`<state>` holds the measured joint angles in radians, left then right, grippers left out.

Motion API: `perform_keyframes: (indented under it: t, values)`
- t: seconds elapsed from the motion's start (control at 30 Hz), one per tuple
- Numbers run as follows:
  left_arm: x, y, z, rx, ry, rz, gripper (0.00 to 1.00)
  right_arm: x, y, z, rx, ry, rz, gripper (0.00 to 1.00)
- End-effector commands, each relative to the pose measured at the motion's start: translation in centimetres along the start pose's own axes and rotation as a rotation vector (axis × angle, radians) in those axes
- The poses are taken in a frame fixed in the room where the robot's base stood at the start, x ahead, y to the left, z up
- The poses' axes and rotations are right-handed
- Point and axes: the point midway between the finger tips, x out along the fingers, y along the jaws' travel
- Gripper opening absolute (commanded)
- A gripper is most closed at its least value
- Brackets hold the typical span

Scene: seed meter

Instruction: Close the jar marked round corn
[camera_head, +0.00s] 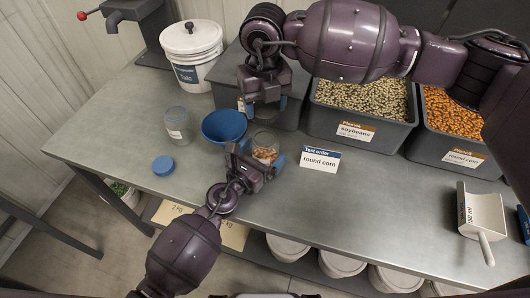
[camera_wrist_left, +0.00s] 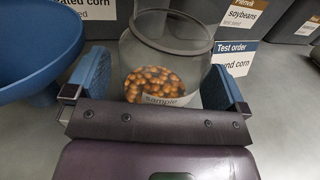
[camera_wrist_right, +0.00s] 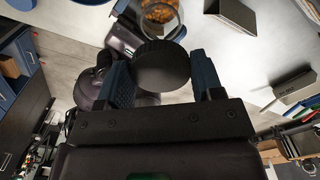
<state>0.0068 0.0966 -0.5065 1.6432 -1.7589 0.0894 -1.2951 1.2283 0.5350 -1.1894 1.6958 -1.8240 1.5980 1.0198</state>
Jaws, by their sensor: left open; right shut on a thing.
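In the left wrist view the jar (camera_wrist_left: 165,62) has a label reading "sample". My left gripper (camera_head: 254,165) is open, its blue fingers on either side of the jar. My right gripper (camera_head: 263,105) is above and behind the jar. In the right wrist view it is shut on a dark round lid (camera_wrist_right: 162,66), and the jar (camera_wrist_right: 160,14) shows beyond it.
A white bucket (camera_head: 191,50) stands behind. Bins of soybeans (camera_head: 362,133) and corn (camera_head: 455,158) and a scoop (camera_head: 482,212) are to the right. The front table middle is clear.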

Motion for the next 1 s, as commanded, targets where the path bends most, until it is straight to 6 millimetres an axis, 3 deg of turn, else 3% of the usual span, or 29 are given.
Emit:
perform_keyframes:
  t: [0.2, 0.5, 0.9, 1.0]
  values:
    - [1.15, -0.04, 0.02, -0.001, 0.0, 0.0, 1.0, -0.01, 0.01, 0.0, 0.0, 0.0, 0.0, 0.39]
    - [1.21, -0.04, 0.03, -0.001, 0.0, 0.0, 0.98, 0.0, 0.01, 0.0, 0.0, 0.0, 0.0, 0.39]
    - [1.19, -0.03, 0.02, -0.001, 0.0, 0.0, 0.37, 0.0, 0.01, 0.0, 0.0, 0.0, 0.0, 0.39]
    - [1.19, -0.03, 0.02, -0.001, 0.0, 0.0, 0.33, 0.05, 0.01, 0.0, 0.0, 0.0, 0.0, 0.39]
